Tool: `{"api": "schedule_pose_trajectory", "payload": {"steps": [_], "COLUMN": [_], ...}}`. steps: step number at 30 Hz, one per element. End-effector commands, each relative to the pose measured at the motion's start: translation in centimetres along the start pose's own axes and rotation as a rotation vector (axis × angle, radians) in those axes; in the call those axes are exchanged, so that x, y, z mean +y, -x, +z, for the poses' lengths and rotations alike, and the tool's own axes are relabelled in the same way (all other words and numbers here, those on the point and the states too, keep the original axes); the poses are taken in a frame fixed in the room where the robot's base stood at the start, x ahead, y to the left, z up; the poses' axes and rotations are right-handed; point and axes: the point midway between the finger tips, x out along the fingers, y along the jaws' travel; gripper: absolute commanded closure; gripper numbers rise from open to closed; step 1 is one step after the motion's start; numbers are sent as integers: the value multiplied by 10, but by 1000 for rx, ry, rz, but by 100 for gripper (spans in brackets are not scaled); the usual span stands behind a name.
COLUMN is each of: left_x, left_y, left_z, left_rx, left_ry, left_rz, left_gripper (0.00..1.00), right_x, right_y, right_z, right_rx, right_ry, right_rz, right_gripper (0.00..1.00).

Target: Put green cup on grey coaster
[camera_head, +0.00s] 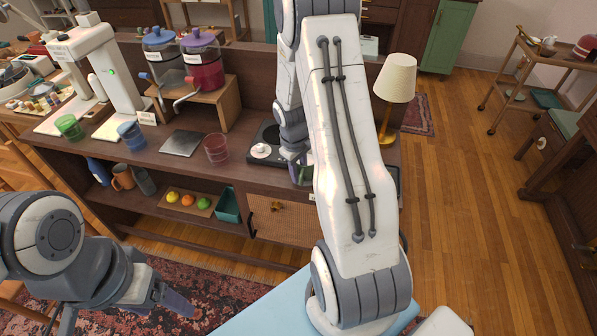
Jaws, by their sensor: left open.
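A green cup (69,127) stands upright at the left end of the wooden counter, in front of a white machine. A flat grey square (182,143), which looks like the grey coaster, lies bare on the counter between a blue cup (131,135) and a red cup (216,148). My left gripper (125,310) is open and empty at the lower left, well in front of the counter and below its top. My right gripper (298,158) points down at the counter beside a black device; my own arm hides most of it. A small greenish thing (304,175) shows at its fingers, too covered to identify.
A black device (262,151) with a white round piece sits right of the red cup. Two drink dispensers (203,68) stand on a wooden riser behind. A lamp (395,82) stands at the right end. The shelf below holds a fruit tray (187,203).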

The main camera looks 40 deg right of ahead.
Motion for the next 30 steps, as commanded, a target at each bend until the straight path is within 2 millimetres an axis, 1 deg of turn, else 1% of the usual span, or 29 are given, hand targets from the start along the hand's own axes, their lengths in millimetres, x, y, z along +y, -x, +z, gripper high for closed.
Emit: {"api": "schedule_pose_trajectory", "payload": {"steps": [7, 9, 11, 14, 21, 24, 27, 30], "left_x": [0, 0, 0, 0, 0, 0, 0, 0], "left_y": [1, 4, 3, 3, 3, 3, 3, 3], "left_z": [0, 0, 0, 0, 0, 0, 0, 0], "left_rx": [0, 0, 0, 0, 0, 0, 0, 0], "left_ry": [0, 0, 0, 0, 0, 0, 0, 0], "left_rz": [0, 0, 0, 0, 0, 0, 0, 0], "left_gripper": [28, 28, 28, 28, 28, 28, 28, 28], "right_x": [0, 1, 1, 2, 2, 1, 1, 1], "right_y": [1, 5, 10, 26, 79, 97, 111, 120], "right_z": [0, 0, -1, -1, -1, -1, -1, 0], "right_rx": [0, 1, 3, 5, 6, 5, 3, 2], "right_ry": [0, 0, -1, -2, -1, -1, 0, 0], "right_rz": [0, 0, 2, 4, 4, 3, 2, 1], "right_gripper": [68, 68, 68, 68, 68, 68, 68, 68]}}
